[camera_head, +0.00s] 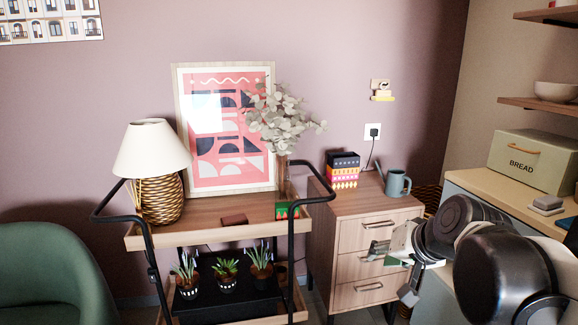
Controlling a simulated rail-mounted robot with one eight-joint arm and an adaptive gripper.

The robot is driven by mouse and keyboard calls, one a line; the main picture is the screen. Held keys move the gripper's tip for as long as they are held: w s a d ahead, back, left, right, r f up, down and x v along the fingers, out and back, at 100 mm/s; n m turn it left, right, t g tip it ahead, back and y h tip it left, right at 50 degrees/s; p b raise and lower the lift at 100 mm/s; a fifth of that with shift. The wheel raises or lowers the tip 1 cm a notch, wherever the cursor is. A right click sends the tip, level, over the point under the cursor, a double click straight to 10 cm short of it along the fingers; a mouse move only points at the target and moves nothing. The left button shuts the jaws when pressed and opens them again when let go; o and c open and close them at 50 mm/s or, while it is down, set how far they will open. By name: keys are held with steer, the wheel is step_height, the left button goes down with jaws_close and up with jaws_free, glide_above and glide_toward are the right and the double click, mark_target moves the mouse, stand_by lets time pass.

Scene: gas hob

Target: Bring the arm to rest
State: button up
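My arm reaches in from the lower right, with black and pale rounded links. My gripper (391,272) is at its left end, in front of the wooden drawer cabinet (347,236). Its two fingers stand apart, one higher at the left and one lower at the right, so it looks open. I see nothing between them. The arm hides part of the cabinet's right side and part of the counter. No gas hob shows in this view.
A trolley (205,236) with black handles holds a lamp (153,150), a framed print (227,125) and potted plants. A mug (397,184) stands on the cabinet. A bread box (529,160) sits on the right counter. A green chair (50,275) is at lower left.

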steer(key=s+f+n+g+h, duration=0.1)
steer(key=s+f+n+h, duration=0.2)
steer(key=s, duration=1.3)
step_height(320, 180, up, 17)
steer(key=p, duration=1.8)
steer(key=shift+d+r, duration=0.15)
steer(key=shift+d, duration=0.05)
steer(key=shift+w, duration=0.1)
